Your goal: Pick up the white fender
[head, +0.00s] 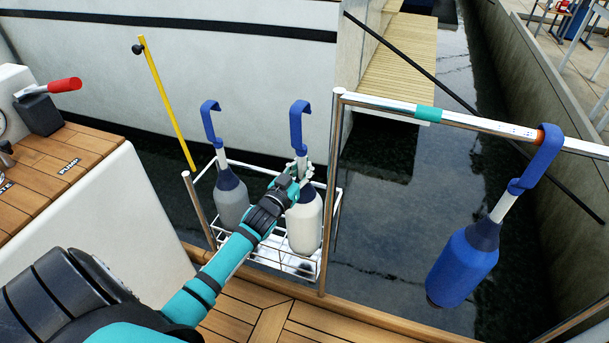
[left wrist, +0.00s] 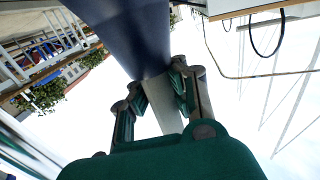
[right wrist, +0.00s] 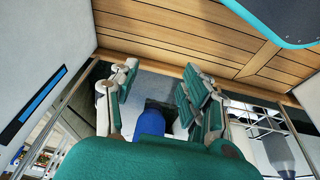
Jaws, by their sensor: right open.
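The white fender (head: 304,224) stands upright in the white wire rack (head: 333,222). It has a dark collar, a pale neck and a blue hook (head: 297,122) on top. My left gripper (head: 303,172) is at its neck, below the hook. In the left wrist view its fingers (left wrist: 157,82) close on both sides of the pale neck, under a dark blue part. I cannot tell whether the fender is off the rack floor. My right gripper (right wrist: 157,85) shows only in its own wrist view, open and empty.
A grey fender (head: 231,204) with a blue hook stands left in the same rack. A blue fender (head: 463,264) hangs from the steel rail (head: 480,124) at the right. A yellow pole (head: 165,98) leans behind the rack. Wooden deck (head: 240,318) lies in front, water beyond.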

